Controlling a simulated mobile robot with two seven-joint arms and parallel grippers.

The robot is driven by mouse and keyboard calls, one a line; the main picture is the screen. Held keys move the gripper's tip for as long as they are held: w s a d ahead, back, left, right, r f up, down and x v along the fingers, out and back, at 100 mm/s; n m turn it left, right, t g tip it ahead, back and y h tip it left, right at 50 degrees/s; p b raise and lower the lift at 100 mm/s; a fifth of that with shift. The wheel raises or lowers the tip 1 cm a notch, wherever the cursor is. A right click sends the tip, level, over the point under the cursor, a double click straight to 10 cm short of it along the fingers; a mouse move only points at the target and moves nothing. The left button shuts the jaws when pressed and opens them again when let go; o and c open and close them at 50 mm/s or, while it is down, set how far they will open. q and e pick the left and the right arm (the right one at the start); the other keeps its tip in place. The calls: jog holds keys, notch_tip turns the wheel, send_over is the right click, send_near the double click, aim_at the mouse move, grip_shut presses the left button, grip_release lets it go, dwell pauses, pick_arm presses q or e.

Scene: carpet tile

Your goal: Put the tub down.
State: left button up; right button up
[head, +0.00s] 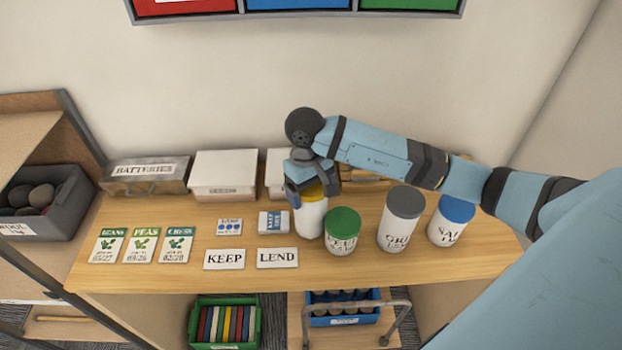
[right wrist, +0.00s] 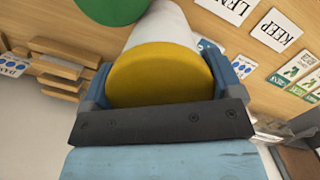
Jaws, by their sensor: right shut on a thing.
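The white tub with a yellow lid (head: 311,217) is upright over the wooden table, just left of the green-lidded tub. My right gripper (head: 308,186) is shut on it from above, at the lid. In the right wrist view, the yellow lid (right wrist: 160,76) fills the space between the fingers, with the white body (right wrist: 165,25) beyond. I cannot tell whether its base touches the table. My left gripper is not in view.
Green-lidded (head: 342,232), grey-lidded (head: 401,222) and blue-lidded (head: 451,222) tubs stand to the right. KEEP (head: 224,260) and LEND (head: 277,258) cards lie in front. White boxes (head: 224,172) stand behind.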

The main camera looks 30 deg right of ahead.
jog(key=shift+f, duration=0.7)
jog(key=shift+f, duration=0.15)
jog(key=o, duration=1.5)
jog(key=shift+f, duration=0.15)
jog(key=shift+o, duration=0.8)
jog(key=shift+s, duration=0.1)
